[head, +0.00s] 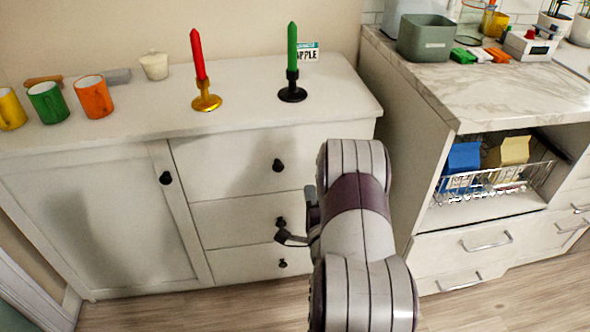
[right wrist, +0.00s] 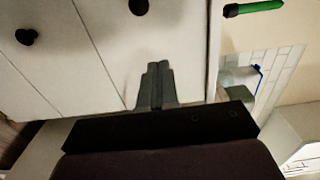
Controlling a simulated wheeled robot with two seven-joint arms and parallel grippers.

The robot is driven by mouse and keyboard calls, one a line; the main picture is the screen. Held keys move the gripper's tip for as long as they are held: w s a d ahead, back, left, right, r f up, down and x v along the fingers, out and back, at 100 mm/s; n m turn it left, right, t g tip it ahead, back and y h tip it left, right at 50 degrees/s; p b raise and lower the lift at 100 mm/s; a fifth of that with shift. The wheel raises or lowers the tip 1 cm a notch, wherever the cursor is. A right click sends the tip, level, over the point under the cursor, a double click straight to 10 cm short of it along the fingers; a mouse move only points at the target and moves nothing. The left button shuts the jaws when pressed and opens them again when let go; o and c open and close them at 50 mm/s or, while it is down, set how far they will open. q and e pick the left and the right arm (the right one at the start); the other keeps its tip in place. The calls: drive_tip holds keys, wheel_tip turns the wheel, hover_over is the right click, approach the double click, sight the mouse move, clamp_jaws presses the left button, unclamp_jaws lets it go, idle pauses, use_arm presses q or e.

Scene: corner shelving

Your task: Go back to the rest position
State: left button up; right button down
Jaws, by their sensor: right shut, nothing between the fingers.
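My right arm rises into the head view from the bottom, in front of the white cabinet (head: 235,150). My right gripper (head: 284,238) shows small and partly hidden beside the arm, in front of the drawers. In the right wrist view its two grey fingers (right wrist: 156,72) are together with nothing between them. The cabinet front and its black knobs (right wrist: 138,7) lie beyond the fingers there. My left gripper is in neither view.
On the cabinet stand a red candle (head: 198,55), a green candle (head: 292,48) and several mugs (head: 94,97). At right is a marble counter (head: 465,95) with a grey-green bin (head: 425,38). A wire basket (head: 490,180) below holds cartons. Wooden floor (head: 200,312) lies in front.

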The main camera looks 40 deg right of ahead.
drive_tip(key=shift+s, duration=0.1)
drive_tip(key=s+a+f+n+g+y, duration=0.3)
drive_tip(key=f+n+g, duration=0.2)
drive_tip(key=f+n, duration=0.1)
drive_tip(key=s+a+f+n+g+y, duration=0.2)
drive_tip(key=f+n+g+y, duration=0.1)
drive_tip(key=f+n+g, duration=0.15)
drive_tip(key=s+a+r+n+g+y, duration=0.1)
drive_tip(key=a+r+n+g+y, duration=0.1)
drive_tip(key=a+r+n, duration=0.6)
drive_tip(key=s+a+r+n+g+y, duration=0.1)
drive_tip(key=s+a+r+n+g, duration=0.15)
drive_tip(key=a+n, duration=0.65)
wheel_tip(320, 180, up, 29)
drive_tip(key=a+m+p, duration=0.2)
drive_tip(key=m+p, duration=0.1)
drive_tip(key=p, duration=2.6)
drive_tip(key=shift+w+a+p, duration=0.3)
drive_tip(key=shift+w+p, duration=0.05)
drive_tip(key=shift+w, duration=0.05)
